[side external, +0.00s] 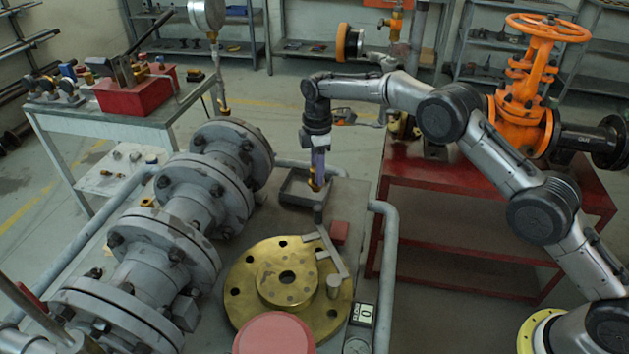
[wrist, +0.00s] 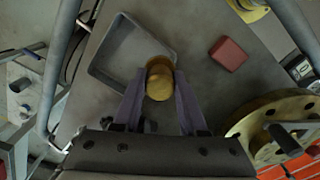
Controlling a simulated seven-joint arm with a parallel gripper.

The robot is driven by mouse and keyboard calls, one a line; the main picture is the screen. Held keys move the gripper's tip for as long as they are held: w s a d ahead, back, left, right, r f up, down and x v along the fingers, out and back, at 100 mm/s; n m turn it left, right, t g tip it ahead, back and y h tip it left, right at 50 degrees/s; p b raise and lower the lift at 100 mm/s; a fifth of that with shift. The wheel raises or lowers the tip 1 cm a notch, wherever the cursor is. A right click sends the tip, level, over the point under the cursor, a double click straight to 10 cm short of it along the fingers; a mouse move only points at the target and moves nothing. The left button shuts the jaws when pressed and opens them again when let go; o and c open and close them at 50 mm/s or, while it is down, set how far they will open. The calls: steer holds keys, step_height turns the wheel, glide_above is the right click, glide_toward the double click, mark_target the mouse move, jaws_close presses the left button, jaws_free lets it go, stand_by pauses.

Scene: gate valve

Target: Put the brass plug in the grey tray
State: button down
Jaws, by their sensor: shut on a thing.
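The brass plug (wrist: 160,80) is a short round gold piece between the two fingers of my gripper (wrist: 160,92) in the wrist view. My gripper is shut on it and points down. In the side external view my gripper (side external: 317,176) is at the grey tray (side external: 290,199), with the plug (side external: 315,186) low between the fingers. The grey tray (wrist: 104,76) is a shallow open box, empty where I see it. In the wrist view the plug overlaps the tray's right-hand wall. I cannot tell how high the plug is above the wall.
A red block (side external: 340,232) lies on the bench near the tray. A large brass flange (side external: 250,309) is in front, and a grey flanged pipe (side external: 182,212) runs along the left. Grey rails edge the bench. An orange valve (side external: 522,132) stands on the red table (side external: 430,205) at the right.

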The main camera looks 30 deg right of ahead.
mark_target(314, 182)
steer(key=shift+w+a+f, duration=0.1)
steer(key=shift+w+f, duration=0.3)
steer(key=shift+w, duration=0.05)
steer(key=shift+w+f, duration=0.1)
steer(key=shift+f, duration=1.5)
steer(key=shift+f, duration=0.2)
steer(key=shift+c, duration=2.3)
jaws_free()
step_height(314, 182, up, 12)
steer(key=shift+r, duration=0.1)
